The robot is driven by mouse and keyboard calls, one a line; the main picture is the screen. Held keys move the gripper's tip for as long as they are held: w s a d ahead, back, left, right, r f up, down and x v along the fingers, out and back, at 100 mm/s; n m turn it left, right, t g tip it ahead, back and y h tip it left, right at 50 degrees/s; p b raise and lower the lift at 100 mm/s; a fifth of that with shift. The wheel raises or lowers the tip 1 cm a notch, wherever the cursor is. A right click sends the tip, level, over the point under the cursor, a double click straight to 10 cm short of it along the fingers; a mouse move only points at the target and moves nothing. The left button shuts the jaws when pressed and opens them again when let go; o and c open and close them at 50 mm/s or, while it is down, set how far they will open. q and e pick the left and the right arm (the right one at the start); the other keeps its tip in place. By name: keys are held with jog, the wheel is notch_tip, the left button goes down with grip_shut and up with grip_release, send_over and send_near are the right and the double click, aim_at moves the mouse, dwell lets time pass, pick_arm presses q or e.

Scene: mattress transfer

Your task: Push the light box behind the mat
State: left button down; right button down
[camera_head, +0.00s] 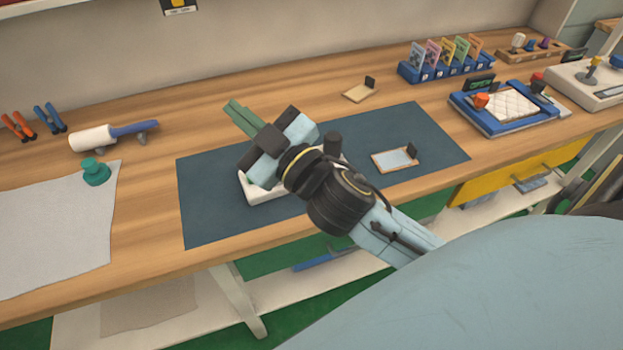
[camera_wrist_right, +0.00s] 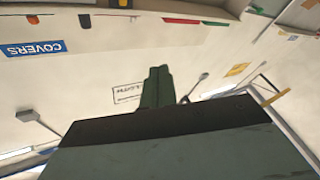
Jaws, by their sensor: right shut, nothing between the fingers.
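A dark blue-grey mat (camera_head: 218,210) lies flat on the wooden workbench. A white box-like object (camera_head: 262,194), possibly the light box, sits on the mat, mostly hidden behind my right gripper. My right gripper (camera_head: 238,115) shows over the mat in the head view, its green fingers pointing to the far left. Its fingers (camera_wrist_right: 156,88) are together and empty, with the wall behind them in the right wrist view. I cannot tell whether it touches the white object. My left gripper is out of view.
A small tray with a dark clip (camera_head: 394,159) lies on the mat's right part; a similar one (camera_head: 359,91) lies behind the mat. A card rack (camera_head: 446,70) and blue tray (camera_head: 482,122) stand right. A white roller (camera_head: 92,139) and teal knob (camera_head: 96,172) are left.

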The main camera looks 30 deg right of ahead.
jog(key=s+a+r+n+g+y, duration=0.3)
jog(key=a+n+g+y, duration=0.2)
jog(key=n+y, duration=0.35)
jog(key=s+a+r+n+g+y, duration=0.3)
jog(key=a+n+g+y, duration=0.3)
jog(key=n, duration=0.3)
jog(key=s+a+f+n+g+h, duration=0.2)
jog(key=s+f+n+g+h, duration=0.2)
jog(key=f+n+g, duration=0.45)
jog(key=w+d+f+n+g+h, duration=0.1)
jog(key=w+d+f+h, duration=0.1)
jog(key=d+f+h, duration=0.8)
jog(key=w+d+m+h, duration=0.25)
jog(key=d+h, duration=0.35)
jog(key=d, duration=0.8)
jog(key=shift+n+t, duration=0.25)
jog(key=f, duration=0.8)
jog(key=shift+w+a+f+b, duration=0.1)
jog(key=shift+a+f+b, duration=0.15)
jog(key=shift+b, duration=0.15)
jog(key=w, duration=0.3)
jog(key=shift+d+f, duration=0.2)
jog(key=shift+d, duration=0.2)
jog(key=shift+w+d, duration=0.1)
jog(key=shift+w, duration=0.4)
